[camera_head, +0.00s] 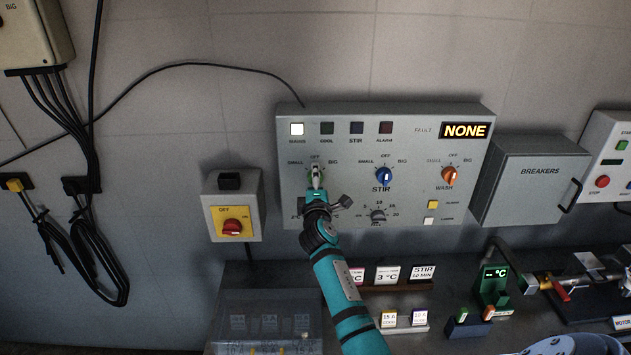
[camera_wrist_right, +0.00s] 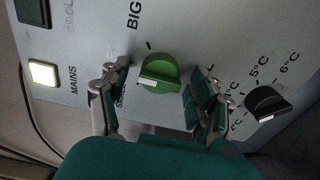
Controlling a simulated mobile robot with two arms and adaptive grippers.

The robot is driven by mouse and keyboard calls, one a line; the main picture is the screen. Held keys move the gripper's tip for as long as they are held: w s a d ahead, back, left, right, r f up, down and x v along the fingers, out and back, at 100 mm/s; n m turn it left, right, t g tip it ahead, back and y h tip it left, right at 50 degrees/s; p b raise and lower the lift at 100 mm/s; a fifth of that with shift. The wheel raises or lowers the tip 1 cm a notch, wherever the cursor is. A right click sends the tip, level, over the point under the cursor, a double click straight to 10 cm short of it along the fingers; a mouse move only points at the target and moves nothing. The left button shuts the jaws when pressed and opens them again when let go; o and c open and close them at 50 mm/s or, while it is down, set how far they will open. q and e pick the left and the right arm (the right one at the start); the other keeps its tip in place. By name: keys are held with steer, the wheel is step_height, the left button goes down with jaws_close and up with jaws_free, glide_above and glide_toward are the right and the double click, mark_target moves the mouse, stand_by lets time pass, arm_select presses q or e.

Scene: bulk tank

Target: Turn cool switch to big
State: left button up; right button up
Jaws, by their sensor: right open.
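The cool switch is a green knob with a white pointer line, at the left of the grey control panel (camera_head: 440,130). In the head view the knob (camera_head: 317,176) is partly covered by my right gripper (camera_head: 318,190), and its pointer stands up towards OFF, between SMALL and BIG. In the right wrist view the knob (camera_wrist_right: 160,73) shows clearly, with BIG printed above it and SMALL partly behind a finger. My right gripper (camera_wrist_right: 160,98) is open, its fingers on either side of the knob with gaps. My left gripper is not in view.
A blue STIR knob (camera_head: 384,175) and an orange WASH knob (camera_head: 449,175) sit to the right. A black temperature dial (camera_wrist_right: 267,103) lies close to one finger. The MAINS lamp (camera_head: 297,129) is lit white.

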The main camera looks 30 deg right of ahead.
steer(key=c, duration=1.2)
steer(key=shift+o, duration=0.2)
steer(key=shift+f, duration=0.1)
steer(key=shift+f+m+b, duration=0.1)
steer(key=shift+m+b, duration=0.75)
steer(key=shift+m, duration=0.15)
steer(key=m+b, duration=0.2)
steer(key=m, duration=0.1)
steer(key=shift+m+b, duration=1.45)
steer(key=shift+m, duration=1.05)
